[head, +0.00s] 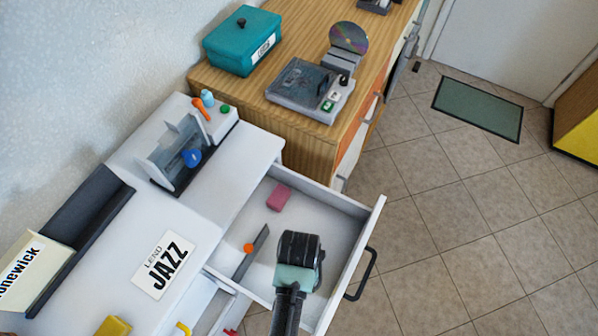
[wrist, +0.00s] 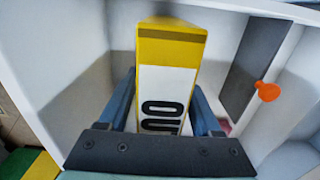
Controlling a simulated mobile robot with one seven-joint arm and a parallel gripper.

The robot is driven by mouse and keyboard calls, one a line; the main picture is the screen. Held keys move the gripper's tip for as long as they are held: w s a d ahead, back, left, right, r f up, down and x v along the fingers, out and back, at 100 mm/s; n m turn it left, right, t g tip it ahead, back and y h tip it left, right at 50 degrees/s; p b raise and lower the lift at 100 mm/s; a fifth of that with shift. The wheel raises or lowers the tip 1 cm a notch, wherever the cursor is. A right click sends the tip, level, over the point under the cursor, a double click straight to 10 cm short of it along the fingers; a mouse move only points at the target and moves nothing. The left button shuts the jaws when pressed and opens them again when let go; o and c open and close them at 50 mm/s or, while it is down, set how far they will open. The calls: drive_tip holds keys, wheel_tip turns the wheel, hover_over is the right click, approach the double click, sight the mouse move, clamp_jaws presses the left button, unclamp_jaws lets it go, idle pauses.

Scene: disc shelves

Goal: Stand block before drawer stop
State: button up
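A yellow block (wrist: 172,45) with a white label and black letters stands between the blue fingers of my gripper (wrist: 165,100) in the wrist view. Both fingers lie against its sides, and its lower end is hidden by the gripper. In the head view my gripper (head: 298,262) is over the open white drawer (head: 337,262) and hides the block. The drawer stop, a grey plate (head: 255,258) with an orange knob (head: 249,247), stands in the drawer left of my gripper. In the wrist view the plate (wrist: 253,65) and knob (wrist: 267,91) are right of the block, apart from it.
A pink block (head: 279,197) lies in the drawer's back corner. The drawer's front wall and black handle (head: 363,275) are right of my gripper. The white counter (head: 215,205) carries a JAZZ card (head: 163,265) and a clear disc holder (head: 175,155).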

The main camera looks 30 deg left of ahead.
drive_tip(key=shift+r, duration=0.1)
wheel_tip(320, 180, up, 12)
drive_tip(key=shift+r+p, duration=0.1)
drive_tip(key=shift+p, duration=0.8)
drive_tip(key=w+r+t+y, duration=0.2)
drive_tip(key=w+r+t, duration=0.7)
drive_tip(key=w+r, duration=0.85)
drive_tip(key=w+d+r+t, duration=0.1)
drive_tip(key=w+r+t, duration=0.2)
drive_tip(key=r, duration=0.5)
drive_tip(key=w+d+r+t, duration=0.1)
drive_tip(key=w+r+t, duration=0.1)
drive_tip(key=r, duration=0.5)
wheel_tip(320, 180, up, 17)
drive_tip(key=s+d+t, duration=0.1)
drive_tip(key=d+t, duration=0.2)
drive_tip(key=t, duration=0.3)
drive_tip(key=s+d+r+t, duration=0.1)
drive_tip(key=s+r+t, duration=0.1)
drive_tip(key=r, duration=0.3)
drive_tip(key=s+d+r+t+h, duration=0.1)
drive_tip(key=s+r+t, duration=0.2)
drive_tip(key=s+r, duration=0.2)
drive_tip(key=s+d+r+t+h, duration=0.1)
drive_tip(key=s+r+t, duration=0.1)
drive_tip(key=r, duration=0.4)
drive_tip(key=shift+s+r, duration=0.35)
drive_tip(key=shift+s, duration=0.45)
drive_tip(key=shift+a+n, duration=0.15)
drive_tip(key=shift+n, duration=0.15)
